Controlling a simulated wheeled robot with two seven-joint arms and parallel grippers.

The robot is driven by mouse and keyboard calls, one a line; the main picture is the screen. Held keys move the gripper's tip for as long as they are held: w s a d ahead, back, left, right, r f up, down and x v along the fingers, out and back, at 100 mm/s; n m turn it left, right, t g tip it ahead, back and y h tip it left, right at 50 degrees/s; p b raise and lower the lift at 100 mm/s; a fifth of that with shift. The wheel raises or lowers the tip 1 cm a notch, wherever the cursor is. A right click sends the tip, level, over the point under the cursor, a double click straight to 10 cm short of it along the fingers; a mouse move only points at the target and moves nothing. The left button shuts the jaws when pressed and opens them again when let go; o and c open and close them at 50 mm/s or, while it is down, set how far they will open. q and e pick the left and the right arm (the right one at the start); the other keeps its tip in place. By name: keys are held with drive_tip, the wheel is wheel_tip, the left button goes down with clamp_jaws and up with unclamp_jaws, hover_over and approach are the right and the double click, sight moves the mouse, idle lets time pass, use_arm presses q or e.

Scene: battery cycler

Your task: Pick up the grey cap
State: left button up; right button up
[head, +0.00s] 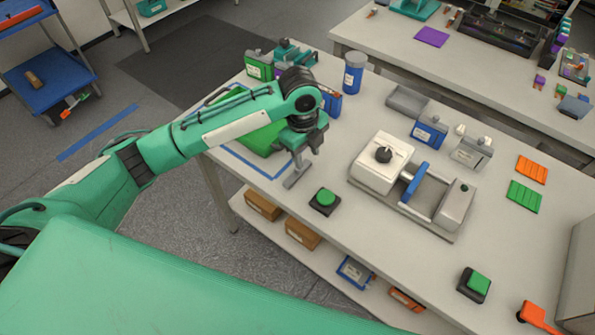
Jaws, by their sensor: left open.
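I cannot make out a loose grey cap for sure. My left gripper (293,180) is open and empty, pointing down near the table's left front edge, beside a green mat (259,140). It is well to the left of the grey containers, and my left arm hides part of the mat. My right gripper is not in view.
A press-like fixture (455,208) with a blue handle stands mid-table. A green button (325,199) sits just right of my left gripper, another (475,284) at the front right. A grey tray (408,103) and a blue cup (354,73) stand at the back.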

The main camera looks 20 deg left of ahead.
use_arm(q)
drive_tip(key=w+a+r+m+y, duration=0.1)
drive_tip(key=w+a+r, duration=0.1)
drive_tip(key=a+r, duration=0.1)
drive_tip(key=p, duration=0.2)
hover_over(297, 171)
drive_tip(key=f, duration=0.8)
drive_tip(key=shift+w, duration=0.2)
drive_tip(key=f+p, duration=0.1)
drive_tip(key=f, duration=0.1)
drive_tip(key=f+p, duration=0.1)
drive_tip(key=f, duration=0.1)
drive_tip(key=shift+w, duration=0.2)
drive_tip(key=shift+f+p, duration=0.3)
drive_tip(key=shift+f, duration=0.25)
clamp_jaws()
